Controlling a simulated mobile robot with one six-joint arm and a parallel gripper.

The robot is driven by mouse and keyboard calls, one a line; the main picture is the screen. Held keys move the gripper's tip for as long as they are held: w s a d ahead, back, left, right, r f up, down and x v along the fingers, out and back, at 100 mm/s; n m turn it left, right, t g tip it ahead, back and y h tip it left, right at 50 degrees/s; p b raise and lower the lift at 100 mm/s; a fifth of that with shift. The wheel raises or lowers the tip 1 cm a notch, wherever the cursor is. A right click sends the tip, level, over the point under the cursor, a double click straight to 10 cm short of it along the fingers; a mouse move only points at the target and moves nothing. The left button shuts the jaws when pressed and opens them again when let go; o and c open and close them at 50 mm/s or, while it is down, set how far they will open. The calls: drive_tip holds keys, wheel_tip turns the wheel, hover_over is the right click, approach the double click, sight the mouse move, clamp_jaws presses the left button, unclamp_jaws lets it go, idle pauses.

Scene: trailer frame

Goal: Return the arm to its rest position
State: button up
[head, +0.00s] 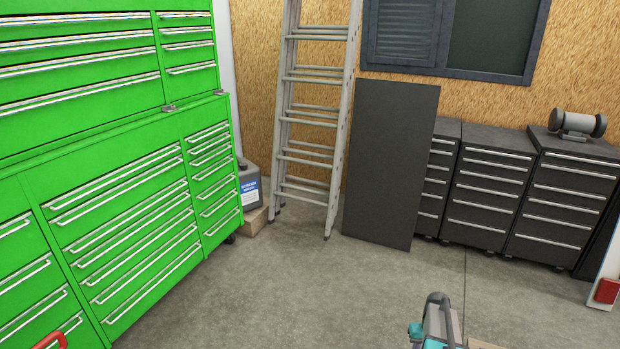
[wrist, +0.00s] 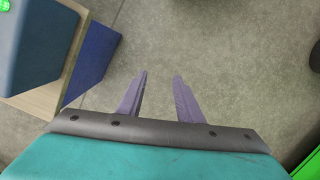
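My gripper (wrist: 160,75) shows in the wrist view. Its two purple fingers are apart with only bare concrete floor between them, so it is open and empty. The teal and dark grey body of my gripper fills the bottom of that view. In the head view I cannot make out my gripper for certain. A teal and grey piece with a rounded handle (head: 438,322) shows at the bottom edge there, cut off by the frame; I cannot tell whether it is part of my arm.
A green tool chest (head: 110,180) stands at left. A ladder (head: 335,155), a dark panel (head: 392,160) and black drawer cabinets (head: 485,190) line the back. In the wrist view, a wooden box (wrist: 45,100) with a blue object (wrist: 30,45) lies left. The concrete floor (head: 300,285) is clear.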

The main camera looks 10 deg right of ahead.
drive_tip(key=s+a+f+n+g, duration=0.1)
drive_tip(key=s+a+f+n, duration=0.2)
drive_tip(key=a, duration=0.9)
drive_tip(key=s+a+f+n+g, duration=0.1)
drive_tip(key=s+a+f, duration=0.3)
drive_tip(key=a, duration=0.8)
drive_tip(key=s+a+g, duration=0.1)
drive_tip(key=s+a, duration=0.4)
drive_tip(key=s, duration=0.3)
drive_tip(key=s+a+g+h, duration=0.1)
drive_tip(key=s+a, duration=0.4)
drive_tip(key=s, duration=0.4)
drive_tip(key=shift+r+m, duration=0.3)
drive_tip(key=shift+s, duration=0.1)
